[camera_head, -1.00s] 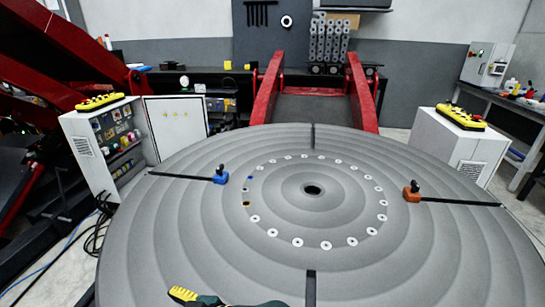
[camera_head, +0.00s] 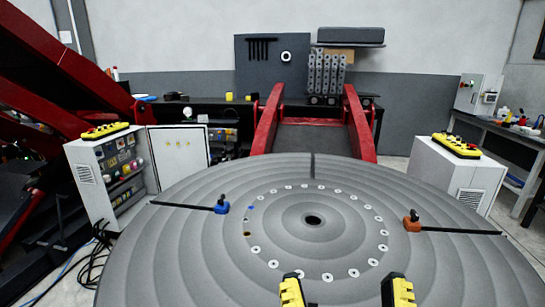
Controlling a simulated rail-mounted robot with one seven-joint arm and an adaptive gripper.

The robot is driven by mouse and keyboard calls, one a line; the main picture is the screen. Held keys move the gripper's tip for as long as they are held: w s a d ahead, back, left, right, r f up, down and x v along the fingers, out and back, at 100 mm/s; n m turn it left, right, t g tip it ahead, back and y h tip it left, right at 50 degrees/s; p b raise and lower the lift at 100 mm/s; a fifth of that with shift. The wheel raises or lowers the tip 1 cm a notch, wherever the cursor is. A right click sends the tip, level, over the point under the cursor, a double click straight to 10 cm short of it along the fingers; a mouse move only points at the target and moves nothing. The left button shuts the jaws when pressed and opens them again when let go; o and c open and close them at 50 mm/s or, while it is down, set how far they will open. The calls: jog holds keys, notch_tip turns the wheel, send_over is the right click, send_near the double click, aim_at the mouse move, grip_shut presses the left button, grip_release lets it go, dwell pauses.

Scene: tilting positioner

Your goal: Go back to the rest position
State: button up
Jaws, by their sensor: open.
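My gripper (camera_head: 345,288) shows at the bottom edge of the head view as two yellow and black fingertips. They stand well apart, with nothing seen between them. They appear in front of the near part of the large grey round table (camera_head: 160,255) of the positioner. The rest of the gripper and the arm are below the picture.
The table carries a blue clamp (camera_head: 221,205) at left, an orange clamp (camera_head: 412,221) at right and a ring of pale discs around a central hole (camera_head: 313,220). White cabinets (camera_head: 455,170) with yellow pendants (camera_head: 456,146) flank it. Red arms (camera_head: 268,120) rise behind.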

notch_tip(320, 180, up, 38)
jog(key=p, duration=3.4)
jog(key=shift+w+f+p, duration=0.2)
jog(key=shift+p, duration=0.1)
